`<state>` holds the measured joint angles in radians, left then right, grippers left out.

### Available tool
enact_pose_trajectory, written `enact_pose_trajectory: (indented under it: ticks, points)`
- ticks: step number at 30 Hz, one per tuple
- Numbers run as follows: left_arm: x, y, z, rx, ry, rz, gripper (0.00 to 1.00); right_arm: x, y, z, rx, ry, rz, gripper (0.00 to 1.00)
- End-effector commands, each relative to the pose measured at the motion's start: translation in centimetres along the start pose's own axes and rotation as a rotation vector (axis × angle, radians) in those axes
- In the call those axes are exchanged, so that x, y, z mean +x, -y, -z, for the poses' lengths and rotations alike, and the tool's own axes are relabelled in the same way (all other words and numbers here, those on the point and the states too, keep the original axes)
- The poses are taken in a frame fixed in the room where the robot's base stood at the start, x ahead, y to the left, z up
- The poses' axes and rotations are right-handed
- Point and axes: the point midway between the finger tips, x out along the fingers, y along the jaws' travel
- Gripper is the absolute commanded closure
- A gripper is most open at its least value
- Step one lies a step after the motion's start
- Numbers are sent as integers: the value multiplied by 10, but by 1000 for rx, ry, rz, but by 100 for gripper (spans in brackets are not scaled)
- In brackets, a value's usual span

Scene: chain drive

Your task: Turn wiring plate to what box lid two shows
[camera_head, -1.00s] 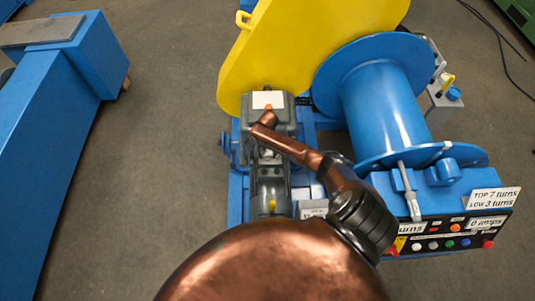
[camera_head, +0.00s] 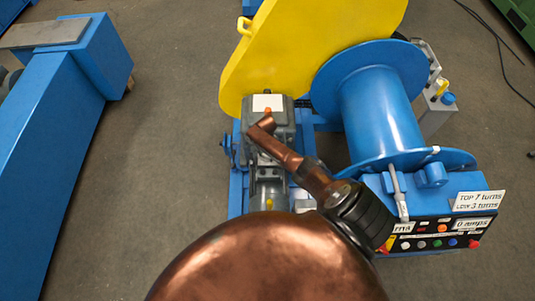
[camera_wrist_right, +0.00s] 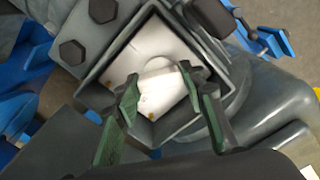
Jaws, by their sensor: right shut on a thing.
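The wiring plate (camera_wrist_right: 178,48) is the pale plate inside an open grey square box in the right wrist view. It has a rounded raised part in its middle. My right gripper (camera_wrist_right: 160,79) has its two green-padded fingers shut on that raised part. The plate stands at a tilt in the picture. In the head view the right gripper's copper hand (camera_head: 263,124) reaches the grey motor's box, and the plate's details are hidden. A white panel (camera_head: 268,102) shows at the box top; I cannot read it. My left gripper is not in view.
A big yellow guard (camera_head: 300,45) stands behind the motor, with a blue drum (camera_head: 380,115) to its right. A control panel (camera_head: 440,235) with several buttons and signs is at lower right. A blue beam (camera_head: 55,120) lies left, with bare floor between.

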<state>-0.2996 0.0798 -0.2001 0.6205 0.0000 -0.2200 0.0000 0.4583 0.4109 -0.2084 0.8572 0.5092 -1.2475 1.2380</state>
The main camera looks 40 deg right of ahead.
Motion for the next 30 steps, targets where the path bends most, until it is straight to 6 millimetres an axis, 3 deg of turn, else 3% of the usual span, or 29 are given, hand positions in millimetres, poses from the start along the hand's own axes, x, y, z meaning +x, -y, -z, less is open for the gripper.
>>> enact_pose_trajectory:
  ticks: [12,30]
  points:
    - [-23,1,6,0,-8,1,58,0,0,-3,398,5,-3,87]
    - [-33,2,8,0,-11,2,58,1,0,-2,900,3,-3,87]
